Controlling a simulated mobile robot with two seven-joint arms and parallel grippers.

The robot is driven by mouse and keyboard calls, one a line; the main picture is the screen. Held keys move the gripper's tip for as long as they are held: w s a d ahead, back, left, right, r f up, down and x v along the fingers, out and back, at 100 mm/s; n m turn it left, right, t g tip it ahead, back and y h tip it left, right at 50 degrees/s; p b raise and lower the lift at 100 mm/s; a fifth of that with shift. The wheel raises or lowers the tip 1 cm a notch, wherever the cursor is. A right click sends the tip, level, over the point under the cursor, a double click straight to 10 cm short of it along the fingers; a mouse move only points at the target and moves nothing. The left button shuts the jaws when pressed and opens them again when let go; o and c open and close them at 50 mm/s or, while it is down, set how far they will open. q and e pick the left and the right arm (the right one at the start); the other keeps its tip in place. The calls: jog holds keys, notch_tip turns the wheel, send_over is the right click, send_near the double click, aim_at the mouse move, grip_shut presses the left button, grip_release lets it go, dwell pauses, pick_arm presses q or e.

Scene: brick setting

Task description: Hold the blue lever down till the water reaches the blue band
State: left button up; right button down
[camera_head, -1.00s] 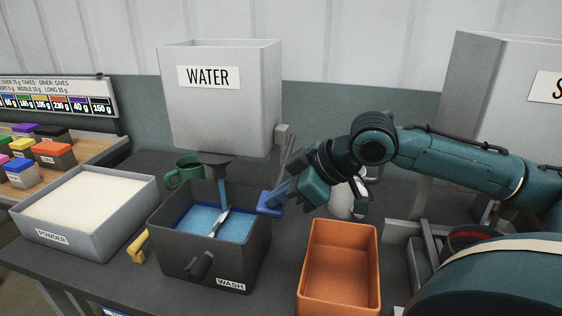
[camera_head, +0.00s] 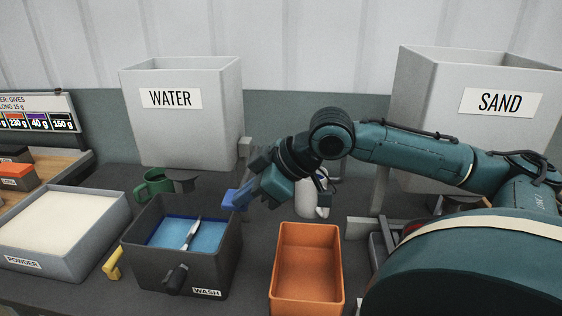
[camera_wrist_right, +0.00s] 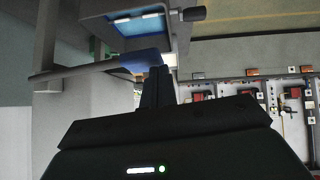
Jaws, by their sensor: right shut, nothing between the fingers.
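The dark grey wash bin (camera_head: 145,262) holds light blue water (camera_head: 205,240). The dark blue band (camera_head: 182,216) shows along its inner wall, right at the water's edge. The blue lever (camera_head: 236,197) sticks out above the bin's right rim, below the white WATER tank (camera_head: 222,130). No stream shows under the dark spout (camera_head: 184,180). My right gripper (camera_head: 256,190) is shut and empty at the lever; whether it touches is unclear. In the right wrist view, the shut fingers (camera_wrist_right: 157,85) are close to the blue lever (camera_wrist_right: 138,62). My left gripper is out of view.
A slim silver tool (camera_head: 193,233) lies in the wash bin. An orange bin (camera_head: 308,265) stands to the right; a white SAND tank (camera_head: 440,95) is behind my arm.

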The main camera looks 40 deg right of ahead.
jog(key=b+v, duration=0.1)
jog(key=v, duration=0.8)
jog(key=shift+s+a+b, duration=0.3)
dwell(0.3)
